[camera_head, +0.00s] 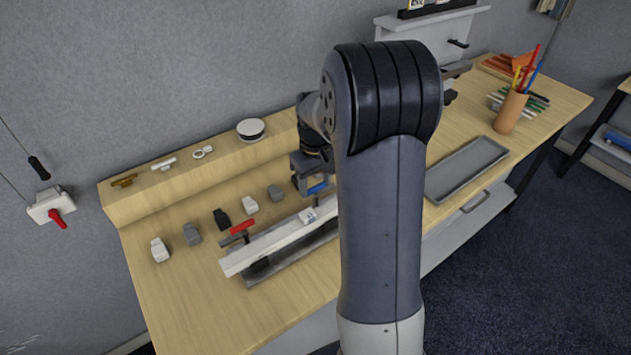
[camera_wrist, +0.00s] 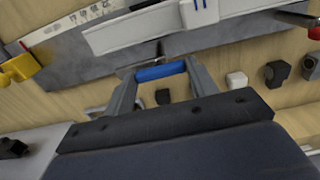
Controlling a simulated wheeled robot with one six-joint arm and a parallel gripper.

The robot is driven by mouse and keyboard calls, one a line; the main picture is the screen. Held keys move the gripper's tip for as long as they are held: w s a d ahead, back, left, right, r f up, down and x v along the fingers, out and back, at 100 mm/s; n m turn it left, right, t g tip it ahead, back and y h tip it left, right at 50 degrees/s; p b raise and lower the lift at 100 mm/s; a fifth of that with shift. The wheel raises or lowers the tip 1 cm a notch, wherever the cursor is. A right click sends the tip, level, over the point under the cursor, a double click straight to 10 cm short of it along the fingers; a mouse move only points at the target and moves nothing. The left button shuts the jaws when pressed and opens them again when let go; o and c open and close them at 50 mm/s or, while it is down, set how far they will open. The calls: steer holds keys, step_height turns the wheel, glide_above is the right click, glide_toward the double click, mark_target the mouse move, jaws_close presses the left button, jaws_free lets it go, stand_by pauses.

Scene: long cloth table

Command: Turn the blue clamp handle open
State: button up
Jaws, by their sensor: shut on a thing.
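The blue clamp handle (camera_wrist: 160,71) lies between the two fingers of my gripper (camera_wrist: 161,78) in the wrist view, and the fingers are shut on it. It runs roughly across the picture, beside a grey metal plate (camera_wrist: 85,62) and a white bar (camera_wrist: 135,30). In the head view a small part of the blue handle (camera_head: 318,187) shows at my gripper (camera_head: 312,184), beyond the white bar (camera_head: 270,240). My own arm hides the right part of the bar and much of the clamp there.
A red clamp handle (camera_head: 243,227) stands at the bar's left end. A yellow handle (camera_wrist: 22,67) shows at left in the wrist view. A grey tray (camera_head: 466,170) and pencil cup (camera_head: 511,112) stand at right.

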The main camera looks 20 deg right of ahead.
mark_target(315, 186)
steer(key=o, duration=1)
steer(key=shift+r, duration=0.1)
step_height(315, 186, up, 11)
steer(key=shift+f+b, duration=0.15)
steer(key=shift+b, duration=0.35)
step_height(315, 186, down, 11)
steer(key=shift+r+p, duration=0.1)
steer(key=shift+p, duration=0.45)
